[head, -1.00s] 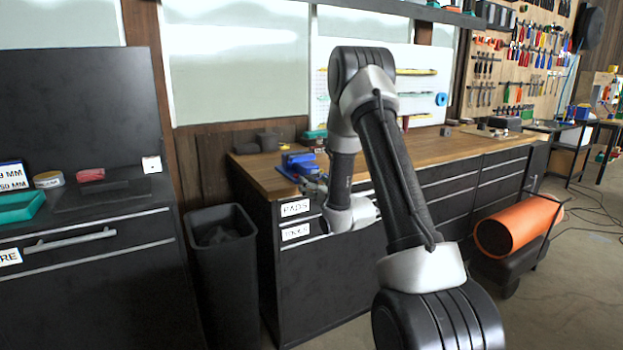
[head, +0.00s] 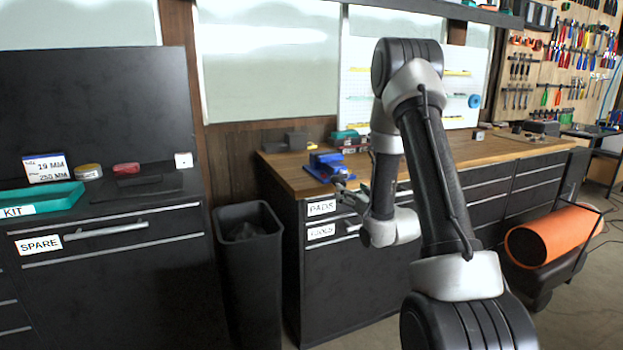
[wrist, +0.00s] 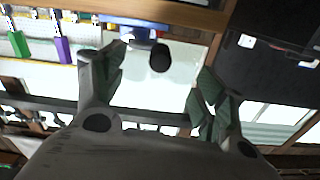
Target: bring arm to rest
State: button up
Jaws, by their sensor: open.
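My arm reaches up from the lower right of the head view, bends at a high elbow and hangs down. My gripper (head: 345,188) is in front of the wooden workbench (head: 470,157), small and partly hidden by the wrist. In the wrist view my gripper (wrist: 163,72) has its two fingers spread wide, with nothing between them. The picture there is tilted, and a blue object (wrist: 135,33) with a dark round part shows beyond the fingers.
A blue vise-like tool (head: 327,163) sits on the bench near my gripper. A black bin (head: 250,275) stands between the bench and the dark cabinet (head: 120,290) marked SPARE. An orange roll (head: 553,238) lies on a low cart at right. Grey floor shows at lower right.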

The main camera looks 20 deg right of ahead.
jog(key=s+d+f+g, duration=0.1)
jog(key=s+f+g, duration=0.2)
jog(key=f+g, duration=0.55)
jog(key=s+f+g+h, duration=0.2)
jog(key=s+f+g, duration=0.25)
jog(key=s, duration=0.65)
jog(key=s+a+r, duration=0.5)
jog(key=s+r, duration=0.7)
jog(key=r, duration=0.1)
jog(key=s+a+r+n+y, duration=0.1)
jog(key=s+a+r, duration=0.5)
jog(key=s+r, duration=0.5)
notch_tip(320, 180, up, 2)
jog(key=shift+s+r+g, duration=0.1)
jog(key=shift+s+g, duration=0.2)
jog(key=shift+s, duration=0.05)
